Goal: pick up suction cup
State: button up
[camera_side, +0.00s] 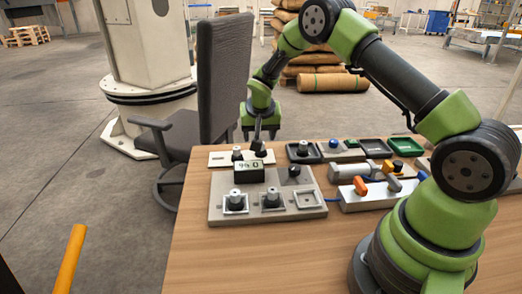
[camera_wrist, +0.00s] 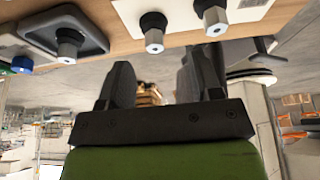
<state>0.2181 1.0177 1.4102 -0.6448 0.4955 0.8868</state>
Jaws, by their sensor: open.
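Two black suction cups with metal fittings stand on a white plate (camera_side: 222,160) at the table's left back edge, one on the left (camera_side: 237,154) and one on the right (camera_side: 259,150). In the wrist view they show at the top, one near the middle (camera_wrist: 153,32) and one further right (camera_wrist: 214,17). Another suction cup (camera_wrist: 68,43) stands in a dark tray (camera_wrist: 92,38). Two more, left (camera_side: 235,201) and right (camera_side: 270,198), sit in square holders on a grey fixture plate (camera_side: 290,216). My gripper (camera_side: 260,138) is open and empty, above the right cup on the white plate.
A chair (camera_side: 225,75) stands behind the table's left edge.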

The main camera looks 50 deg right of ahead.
jog(key=x, duration=0.3)
jog(key=d+x, duration=0.1)
jog(key=x, duration=0.2)
jog(key=shift+d+f, duration=0.1)
jog(key=c, duration=0.9)
